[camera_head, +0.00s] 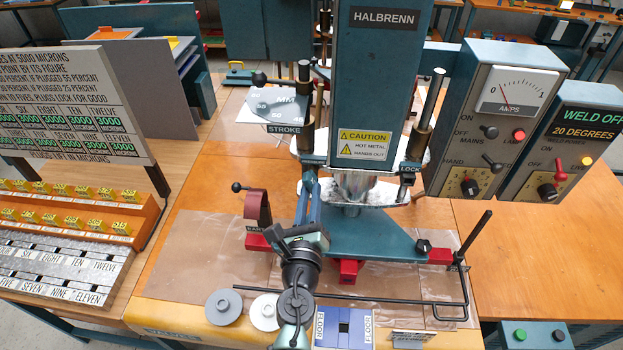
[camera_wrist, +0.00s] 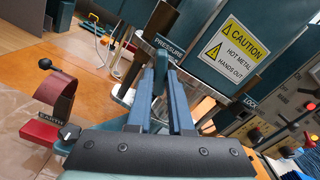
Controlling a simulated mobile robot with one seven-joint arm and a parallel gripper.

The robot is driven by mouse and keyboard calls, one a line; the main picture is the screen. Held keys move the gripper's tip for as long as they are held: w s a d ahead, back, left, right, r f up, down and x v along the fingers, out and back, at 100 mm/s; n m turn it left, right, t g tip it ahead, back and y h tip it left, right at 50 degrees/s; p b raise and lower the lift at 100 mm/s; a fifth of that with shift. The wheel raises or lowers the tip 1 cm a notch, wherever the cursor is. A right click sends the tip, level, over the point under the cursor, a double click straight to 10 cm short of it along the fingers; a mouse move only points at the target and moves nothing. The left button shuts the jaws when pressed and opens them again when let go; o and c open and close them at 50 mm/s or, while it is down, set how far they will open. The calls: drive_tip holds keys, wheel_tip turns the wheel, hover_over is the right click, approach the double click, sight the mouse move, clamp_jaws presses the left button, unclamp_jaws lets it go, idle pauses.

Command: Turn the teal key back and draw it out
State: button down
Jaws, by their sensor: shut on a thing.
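My gripper (camera_head: 309,182) reaches up to the left front of the blue press, just below its head. In the wrist view its two blue fingers (camera_wrist: 163,66) come close together at their tips, in front of the PRESSURE label (camera_wrist: 168,46). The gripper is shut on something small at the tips.
A dark red bracket with a black knob (camera_head: 257,208) stands left of the fingers. A LOCK block (camera_head: 408,173) is to their right. Grey and white discs (camera_head: 224,306) lie at the front. Meter boxes (camera_head: 500,110) stand at the right; the orange tabletop (camera_head: 530,240) below is clear.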

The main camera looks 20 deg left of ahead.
drive_tip(key=shift+n, duration=0.3)
drive_tip(key=n, duration=0.6)
drive_tip(key=n+p, duration=0.1)
drive_tip(key=n, duration=0.5)
drive_tip(key=shift+v, duration=0.8)
idle(0.5)
drive_tip(key=shift+v, duration=1.25)
